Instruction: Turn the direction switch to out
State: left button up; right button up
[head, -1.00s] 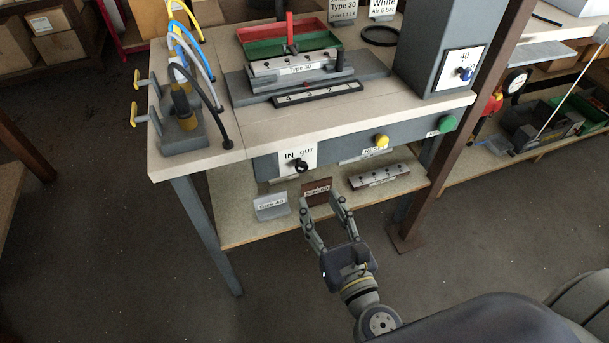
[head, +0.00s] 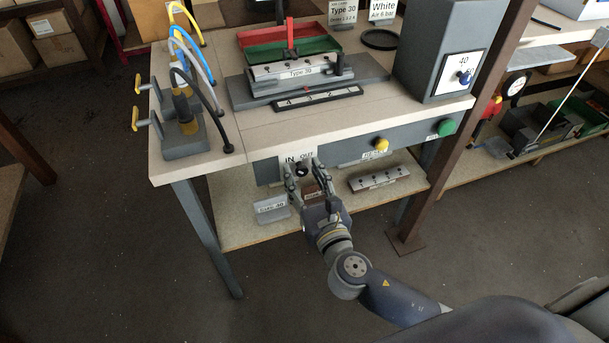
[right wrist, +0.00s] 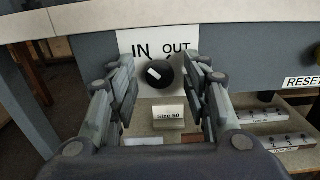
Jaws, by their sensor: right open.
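The direction switch is a black round knob (right wrist: 160,73) on a white plate (right wrist: 128,42) marked IN and OUT, on the grey front panel of the bench. In the right wrist view its white mark leans up and left, toward IN. The switch plate also shows in the head view (head: 287,160). My right gripper (right wrist: 160,66) is open, its fingers to the left and right of the knob with gaps on both sides. It also shows in the head view (head: 302,172) in front of the panel; whether it touches the knob cannot be told. My left gripper is out of view.
A yellow button (head: 381,144) and a green button (head: 445,127) sit on the panel right of the switch. A brown post (head: 452,150) stands at the right.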

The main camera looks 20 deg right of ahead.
grip_shut()
